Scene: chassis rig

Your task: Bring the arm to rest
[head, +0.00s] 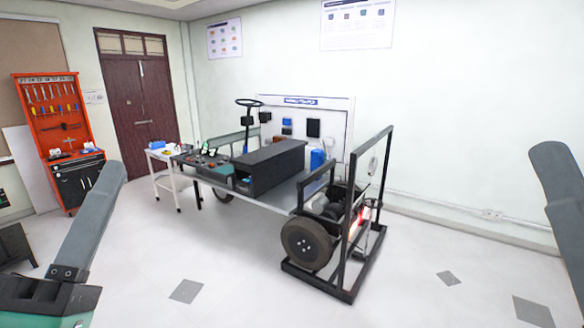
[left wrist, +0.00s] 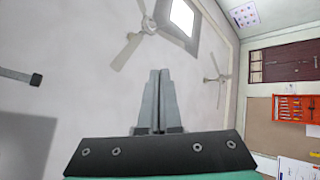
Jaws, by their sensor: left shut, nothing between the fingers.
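My left gripper (head: 111,170) stands at the left of the head view, with its grey fingers pointing up and its dark bolted mount at the lower left corner. In the left wrist view the left gripper (left wrist: 158,74) shows its two fingers together, shut with nothing between them, pointing toward the ceiling. My right gripper (head: 551,152) shows at the right edge of the head view as a grey finger pointing up. The rest of it is cut off, so its opening cannot be told. Both grippers are apart from the furniture.
The chassis rig (head: 270,163) with wheels and a black frame (head: 345,288) stands mid-room. A white table (head: 166,180) adjoins it. An orange tool rack (head: 50,117) stands at the left. Open floor (head: 225,250) lies in front. A ceiling fan (left wrist: 136,46) is overhead.

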